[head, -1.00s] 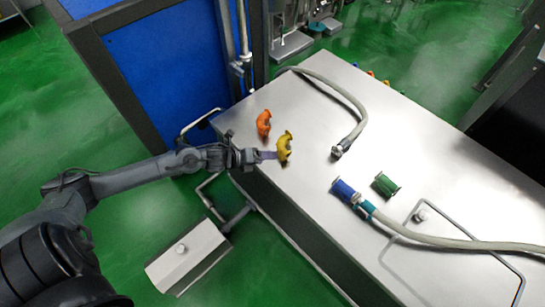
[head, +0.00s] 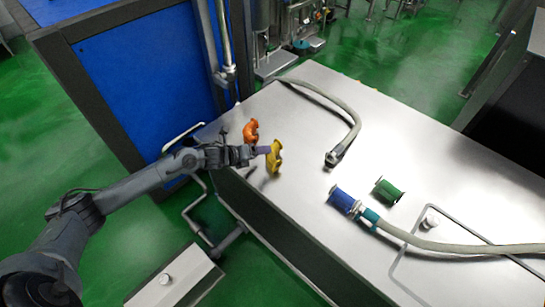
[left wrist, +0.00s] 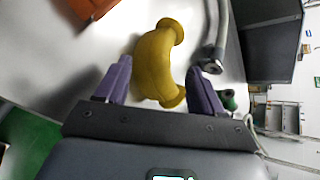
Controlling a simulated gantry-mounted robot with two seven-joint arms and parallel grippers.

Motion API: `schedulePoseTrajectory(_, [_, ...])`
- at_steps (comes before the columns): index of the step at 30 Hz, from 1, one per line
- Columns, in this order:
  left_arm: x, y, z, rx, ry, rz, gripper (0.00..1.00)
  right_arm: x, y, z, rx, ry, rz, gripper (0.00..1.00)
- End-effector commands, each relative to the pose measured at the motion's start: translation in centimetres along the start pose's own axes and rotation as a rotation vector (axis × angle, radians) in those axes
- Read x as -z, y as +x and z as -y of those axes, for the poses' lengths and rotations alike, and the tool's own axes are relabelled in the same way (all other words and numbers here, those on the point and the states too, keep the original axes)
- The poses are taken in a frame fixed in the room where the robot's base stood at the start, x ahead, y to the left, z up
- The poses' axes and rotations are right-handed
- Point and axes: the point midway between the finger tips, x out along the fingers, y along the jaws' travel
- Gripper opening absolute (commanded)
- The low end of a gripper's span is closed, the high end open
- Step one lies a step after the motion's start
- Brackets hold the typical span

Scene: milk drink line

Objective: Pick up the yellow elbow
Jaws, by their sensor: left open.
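The yellow elbow (head: 275,158) is a curved pipe piece with flanged ends near the left edge of the steel table. My left gripper (head: 263,150) is right at it, reaching in from the left. In the left wrist view the yellow elbow (left wrist: 154,66) lies between the two purple fingers of my left gripper (left wrist: 160,74). The fingers are open, with a gap on each side of the elbow. My right gripper is not in view.
An orange elbow (head: 250,131) is close behind the gripper. A grey hose (head: 345,107) curves across the table (head: 400,150). A blue fitting (head: 342,200) and a green fitting (head: 387,191) lie to the right. A blue panel (head: 150,80) stands at the back left.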

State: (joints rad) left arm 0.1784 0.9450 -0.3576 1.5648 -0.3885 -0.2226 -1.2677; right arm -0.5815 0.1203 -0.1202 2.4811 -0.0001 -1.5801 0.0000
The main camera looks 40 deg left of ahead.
Motion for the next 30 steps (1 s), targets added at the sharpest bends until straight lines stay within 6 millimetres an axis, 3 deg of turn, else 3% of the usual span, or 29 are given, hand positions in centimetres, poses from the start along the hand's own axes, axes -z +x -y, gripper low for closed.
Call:
schedulePoseTrajectory(5, [0.0, 1.0, -0.1, 0.001, -0.003, 0.000, 0.68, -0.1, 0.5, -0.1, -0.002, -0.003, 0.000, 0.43])
schedulePoseTrajectory(15, [-0.4, 5.0, 0.0, 0.002, -0.002, 0.001, 0.68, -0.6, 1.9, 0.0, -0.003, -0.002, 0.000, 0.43])
schedulePoseTrajectory(25, [-0.5, 5.4, 0.0, 0.000, 0.000, -0.001, 0.68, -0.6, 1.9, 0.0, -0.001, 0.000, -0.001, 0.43])
schedulePoseTrajectory(30, [-0.5, 5.3, 0.0, 0.000, 0.000, -0.001, 0.42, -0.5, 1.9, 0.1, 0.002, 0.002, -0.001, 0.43])
